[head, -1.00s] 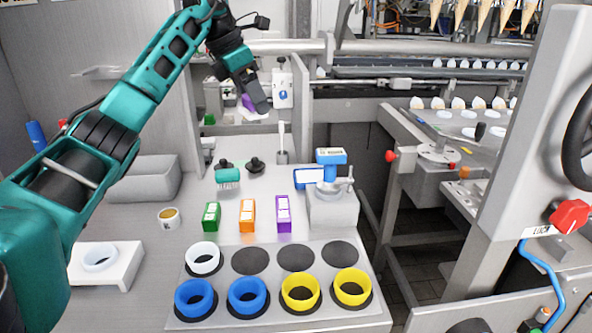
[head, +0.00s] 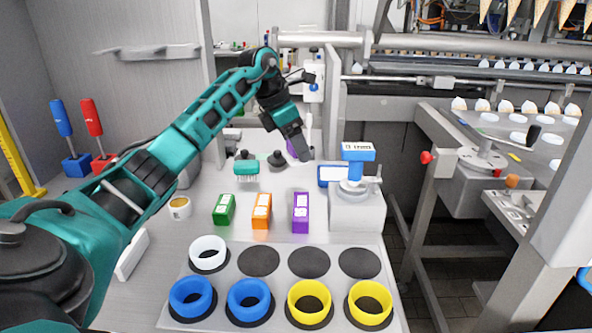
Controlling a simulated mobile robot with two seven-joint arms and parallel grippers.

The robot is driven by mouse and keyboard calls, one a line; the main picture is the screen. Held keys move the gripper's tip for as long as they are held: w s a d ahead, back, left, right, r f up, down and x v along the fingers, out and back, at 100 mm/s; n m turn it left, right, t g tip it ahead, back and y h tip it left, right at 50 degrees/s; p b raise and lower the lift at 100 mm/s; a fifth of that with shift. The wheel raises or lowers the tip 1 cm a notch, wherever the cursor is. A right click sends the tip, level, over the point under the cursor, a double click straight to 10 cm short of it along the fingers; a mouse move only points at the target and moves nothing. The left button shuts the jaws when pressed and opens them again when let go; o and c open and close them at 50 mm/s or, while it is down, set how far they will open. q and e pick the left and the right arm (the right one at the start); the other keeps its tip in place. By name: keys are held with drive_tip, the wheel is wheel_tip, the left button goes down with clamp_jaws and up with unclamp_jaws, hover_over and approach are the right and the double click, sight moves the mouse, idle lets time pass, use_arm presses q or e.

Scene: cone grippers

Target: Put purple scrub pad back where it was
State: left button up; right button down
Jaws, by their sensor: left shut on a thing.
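My left gripper (head: 299,154) reaches in from the left over the back of the worktop and points down. It is shut on the purple scrub pad (head: 291,149). Only a small purple patch of the pad shows at the left of the fingers; the rest is hidden behind them. My right gripper is not in view.
A green brush (head: 246,168) and a dark knob-like tool (head: 277,160) are at the back. Green (head: 224,209), orange (head: 261,211) and purple (head: 300,212) boxes stand in front. A blue-topped device (head: 358,152) is to the right. Coloured rings sit on a front plate (head: 285,281).

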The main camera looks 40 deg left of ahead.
use_arm(q)
drive_tip(key=shift+f+b, duration=0.4)
drive_tip(key=shift+f, duration=2.2)
drive_tip(key=shift+f, duration=0.15)
drive_tip(key=o, duration=0.9)
drive_tip(key=shift+o, duration=0.2)
drive_tip(key=p+v, duration=0.1)
drive_tip(key=v, duration=1.1)
drive_tip(key=shift+p, duration=0.4)
drive_tip(key=shift+a, duration=0.1)
